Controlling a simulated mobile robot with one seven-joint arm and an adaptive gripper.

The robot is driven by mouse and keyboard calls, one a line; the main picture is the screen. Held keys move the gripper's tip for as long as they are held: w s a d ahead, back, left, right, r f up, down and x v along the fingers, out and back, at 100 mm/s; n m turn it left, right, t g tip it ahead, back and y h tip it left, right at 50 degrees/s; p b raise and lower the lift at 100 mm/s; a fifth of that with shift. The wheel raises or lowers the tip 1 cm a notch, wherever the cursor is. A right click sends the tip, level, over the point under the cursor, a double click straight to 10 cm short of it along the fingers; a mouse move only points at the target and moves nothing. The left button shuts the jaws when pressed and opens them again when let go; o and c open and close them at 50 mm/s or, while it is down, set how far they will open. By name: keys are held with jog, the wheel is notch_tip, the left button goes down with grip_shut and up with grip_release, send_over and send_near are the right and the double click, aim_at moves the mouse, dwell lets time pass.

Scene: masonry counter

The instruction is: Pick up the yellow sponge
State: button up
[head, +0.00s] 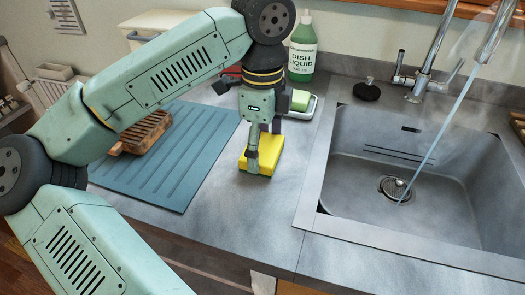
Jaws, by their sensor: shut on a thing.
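The yellow sponge (269,157) is on the grey counter between the blue drying mat and the sink, in the middle of the head view. My gripper (260,160) points down over it, and its fingers are shut on the sponge. One finger shows in front of the near side and hides part of the sponge. The sponge looks to be at counter level; I cannot tell if there is a gap beneath it.
A blue ribbed mat (180,180) with a wooden block-like item (148,130) lies left. Behind my gripper are a dish liquid bottle (302,55) and a small dish (311,106) with a green item. The sink (340,180), with running water, is right. Counter in front is clear.

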aim_at(263, 147)
notch_tip(263, 147, up, 18)
jog(key=shift+p, duration=0.45)
jog(key=shift+o, duration=1.1)
jog(key=c, duration=0.5)
jog(key=shift+f, duration=0.15)
jog(key=shift+c, duration=0.2)
